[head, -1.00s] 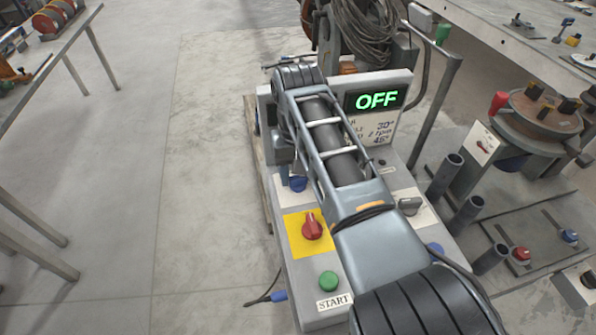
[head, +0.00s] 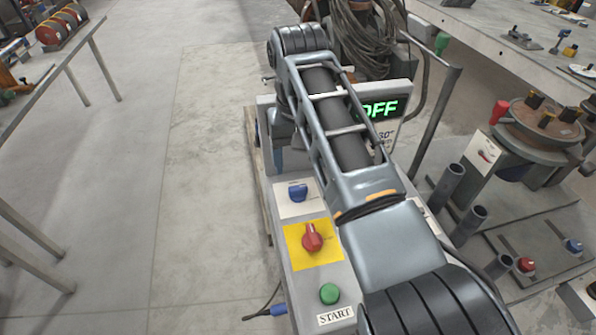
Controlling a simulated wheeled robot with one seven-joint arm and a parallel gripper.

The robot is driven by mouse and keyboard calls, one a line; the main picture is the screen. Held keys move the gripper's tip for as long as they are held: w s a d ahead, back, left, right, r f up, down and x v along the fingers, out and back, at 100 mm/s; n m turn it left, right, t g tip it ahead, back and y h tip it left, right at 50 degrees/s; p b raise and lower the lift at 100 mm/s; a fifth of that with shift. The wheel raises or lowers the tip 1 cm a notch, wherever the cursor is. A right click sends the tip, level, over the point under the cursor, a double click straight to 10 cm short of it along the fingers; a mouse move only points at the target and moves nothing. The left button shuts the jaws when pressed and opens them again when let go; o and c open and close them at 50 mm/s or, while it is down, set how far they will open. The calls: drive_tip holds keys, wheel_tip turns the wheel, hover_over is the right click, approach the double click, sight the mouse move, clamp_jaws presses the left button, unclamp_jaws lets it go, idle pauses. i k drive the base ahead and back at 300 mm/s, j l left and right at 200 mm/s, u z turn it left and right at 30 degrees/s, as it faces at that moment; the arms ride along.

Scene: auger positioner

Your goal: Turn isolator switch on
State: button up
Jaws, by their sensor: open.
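A red rotary knob on a yellow plate (head: 297,258), which looks like the isolator switch (head: 312,238), sits on the sloping grey control panel. The knob's handle stands tilted, close to upright in the picture. A display (head: 382,109) at the back of the panel shows green letters, partly covered by my arm, that read OFF. My arm crosses above the panel from the lower right to the upper left and bends down behind the panel's left part. My gripper does not show; the arm's far end is hidden behind its own links.
A blue knob (head: 297,193) on a white plate sits above the yellow plate. A green START button (head: 329,293) sits below it. Upright dark tubes (head: 449,180) and a round fixture (head: 540,122) stand at right. Open floor (head: 205,180) lies left of the panel.

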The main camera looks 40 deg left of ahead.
sight(312, 241)
drive_tip(key=k, duration=1)
